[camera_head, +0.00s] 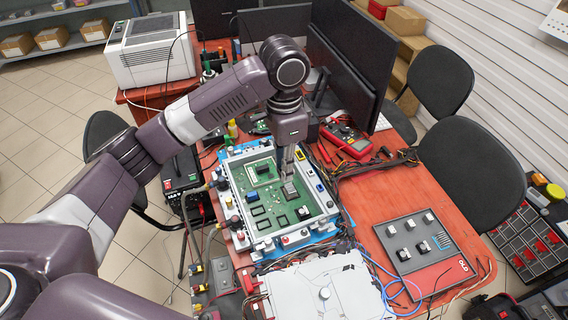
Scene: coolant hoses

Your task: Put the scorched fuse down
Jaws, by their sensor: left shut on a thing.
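My left gripper (289,176) points down over the green circuit board (318,204). It is shut on a small grey block, the fuse (289,192), low over the board; I cannot tell whether the fuse touches the board. Scorch marks are too small to make out. The board sits in a light metal frame (262,238) on the red table. A dark grey tray (408,262) with a red end marked "OLD" lies to the right, with several small black and white parts on it. My right gripper is not in view.
A white panel (335,292) lies in front of the frame, with blue wires beside it. A red multimeter (346,140) and cables lie behind, near dark monitors (352,50). The red table (400,195) is bare just behind the tray.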

